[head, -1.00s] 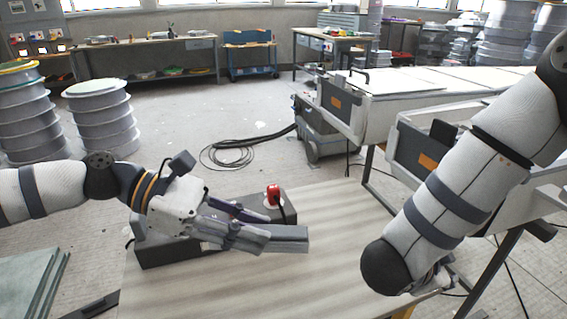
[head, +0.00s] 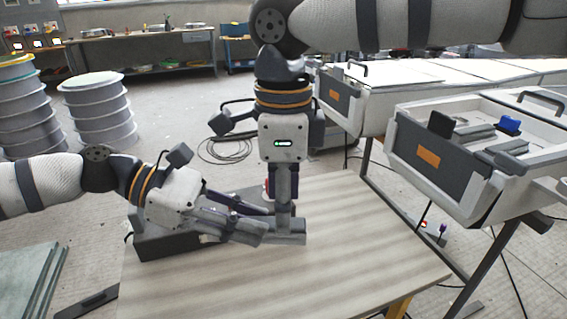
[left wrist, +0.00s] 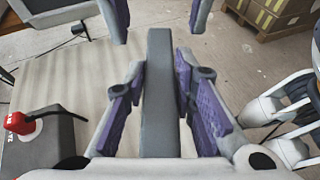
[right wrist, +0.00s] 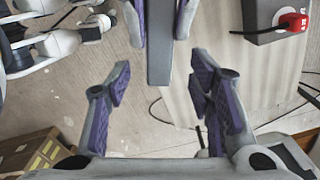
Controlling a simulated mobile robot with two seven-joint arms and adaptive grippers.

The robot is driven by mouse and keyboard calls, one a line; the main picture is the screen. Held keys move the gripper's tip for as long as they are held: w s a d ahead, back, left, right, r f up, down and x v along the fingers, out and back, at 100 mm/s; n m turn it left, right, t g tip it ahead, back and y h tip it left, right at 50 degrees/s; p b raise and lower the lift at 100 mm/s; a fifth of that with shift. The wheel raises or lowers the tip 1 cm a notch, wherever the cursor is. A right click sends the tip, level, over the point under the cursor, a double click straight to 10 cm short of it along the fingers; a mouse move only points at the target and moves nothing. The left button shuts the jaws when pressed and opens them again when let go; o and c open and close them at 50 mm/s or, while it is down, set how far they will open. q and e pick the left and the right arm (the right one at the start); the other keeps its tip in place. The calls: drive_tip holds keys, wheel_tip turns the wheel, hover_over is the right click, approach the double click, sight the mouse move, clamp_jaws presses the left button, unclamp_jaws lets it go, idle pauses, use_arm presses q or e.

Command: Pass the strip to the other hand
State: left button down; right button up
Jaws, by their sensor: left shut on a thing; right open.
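The grey strip (head: 298,239) is a straight bar held by my left gripper (head: 250,232), its free end pointing right over the table. In the left wrist view the strip (left wrist: 160,85) runs between the left fingers (left wrist: 160,88). My right gripper (head: 284,222) points down at the free end in the head view. In the right wrist view the right fingers (right wrist: 160,90) are open, and the strip's end (right wrist: 160,65) lies between their tips with a gap on each side. Part of the strip is hidden by the left fingers.
A dark box with a red button (right wrist: 292,22) stands on the pale wooden table (head: 360,225), behind and beside the left gripper. White and grey machines with open trays (head: 480,130) are at the right. The table's front right is clear.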

sight(298, 236)
wheel_tip(298, 236, down, 5)
drive_tip(key=shift+r, duration=0.1)
clamp_jaws()
use_arm(q)
drive_tip(key=c, duration=1.2)
unclamp_jaws()
drive_tip(key=shift+c, duration=0.2)
